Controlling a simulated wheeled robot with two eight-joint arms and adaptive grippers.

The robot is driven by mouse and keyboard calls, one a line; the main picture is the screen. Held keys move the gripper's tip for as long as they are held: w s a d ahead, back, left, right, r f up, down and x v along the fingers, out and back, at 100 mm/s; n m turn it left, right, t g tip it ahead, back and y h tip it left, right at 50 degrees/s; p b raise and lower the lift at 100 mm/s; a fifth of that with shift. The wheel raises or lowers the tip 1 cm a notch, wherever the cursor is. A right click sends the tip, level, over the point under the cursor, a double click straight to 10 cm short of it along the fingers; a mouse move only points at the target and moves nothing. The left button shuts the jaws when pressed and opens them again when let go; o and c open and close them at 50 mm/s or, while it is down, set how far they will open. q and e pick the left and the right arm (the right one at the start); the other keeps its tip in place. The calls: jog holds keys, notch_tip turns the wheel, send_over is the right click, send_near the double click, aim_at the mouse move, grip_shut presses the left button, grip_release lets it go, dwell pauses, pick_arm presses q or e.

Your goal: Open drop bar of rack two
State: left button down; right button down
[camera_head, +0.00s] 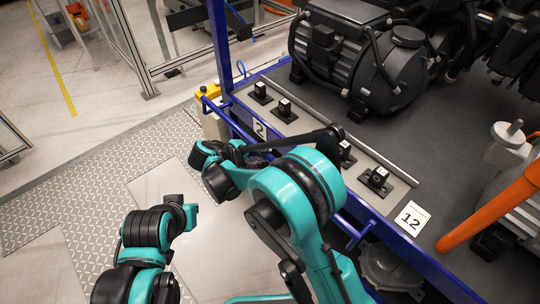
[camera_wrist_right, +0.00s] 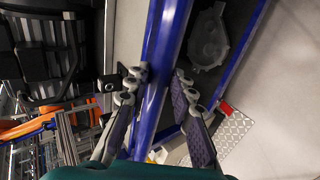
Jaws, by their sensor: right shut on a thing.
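The rack's blue front bar (camera_head: 222,115) runs along the rack's near edge beside the label "2" (camera_head: 260,130) in the head view. In the right wrist view a round blue bar (camera_wrist_right: 163,60) passes between the two fingers of my right gripper (camera_wrist_right: 156,86), which is shut on it. In the head view my right arm covers the middle of the rack's near edge, and the fingers are mostly hidden there. My left arm is folded at the lower left, and its fingers are not visible.
A large black drive unit (camera_head: 355,60) stands on the rack's dark deck. A blue post (camera_head: 220,45) rises at the rack's corner. The floor at left is clear.

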notch_tip(320, 180, down, 7)
jog(key=s+a+b, duration=0.2)
jog(key=b, duration=0.2)
jog(key=shift+a+f, duration=0.15)
jog(key=shift+a, duration=0.15)
jog(key=shift+s, duration=0.1)
jog(key=c, duration=1.4)
grip_release()
jog(key=shift+f, duration=0.1)
jog(key=shift+o, duration=0.5)
notch_tip(320, 180, up, 10)
